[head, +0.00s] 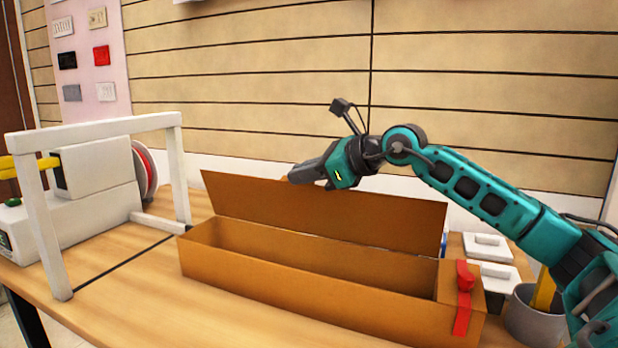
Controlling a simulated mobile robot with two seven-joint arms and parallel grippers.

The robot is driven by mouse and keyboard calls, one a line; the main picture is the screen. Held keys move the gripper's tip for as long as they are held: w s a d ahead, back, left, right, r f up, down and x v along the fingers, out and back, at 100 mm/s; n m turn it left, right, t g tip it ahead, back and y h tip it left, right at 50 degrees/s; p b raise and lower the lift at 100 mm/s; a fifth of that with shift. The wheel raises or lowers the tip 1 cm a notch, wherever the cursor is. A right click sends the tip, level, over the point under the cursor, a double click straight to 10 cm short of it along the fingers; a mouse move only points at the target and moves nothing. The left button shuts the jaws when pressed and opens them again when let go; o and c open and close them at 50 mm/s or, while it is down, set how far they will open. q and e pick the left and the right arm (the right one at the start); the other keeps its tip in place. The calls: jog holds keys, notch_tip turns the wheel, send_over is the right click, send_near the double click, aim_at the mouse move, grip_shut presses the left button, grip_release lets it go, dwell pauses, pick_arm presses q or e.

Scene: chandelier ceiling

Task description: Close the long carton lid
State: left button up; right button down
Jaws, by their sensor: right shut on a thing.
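The long brown carton (310,282) lies open on the wooden table, its inside empty as far as I can see. Its lid (330,215) stands up along the back edge, leaning slightly backward. A red tab (464,300) is on the carton's right end. My right gripper (297,178) is at the lid's top edge, left of its middle. It is shut on the lid's edge, though the fingertips are partly hidden by the gripper body. My left gripper is not in view.
A white frame (110,125) and a machine with a red reel (148,170) stand on the left. White switch plates (487,246) and a grey cup (535,318) stand close to the carton's right end. The table (130,305) is clear in front at left.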

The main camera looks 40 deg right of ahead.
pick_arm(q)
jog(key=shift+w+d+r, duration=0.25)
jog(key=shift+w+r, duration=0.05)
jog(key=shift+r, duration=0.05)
pick_arm(e)
jog(key=shift+s+a+f, duration=0.1)
jog(key=shift+s+a, duration=0.1)
jog(key=shift+a, duration=0.1)
jog(key=c, duration=1.3)
grip_release()
pick_arm(q)
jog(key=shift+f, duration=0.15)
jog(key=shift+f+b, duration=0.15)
jog(key=shift+b, duration=0.15)
pick_arm(e)
jog(key=shift+s+d, duration=0.1)
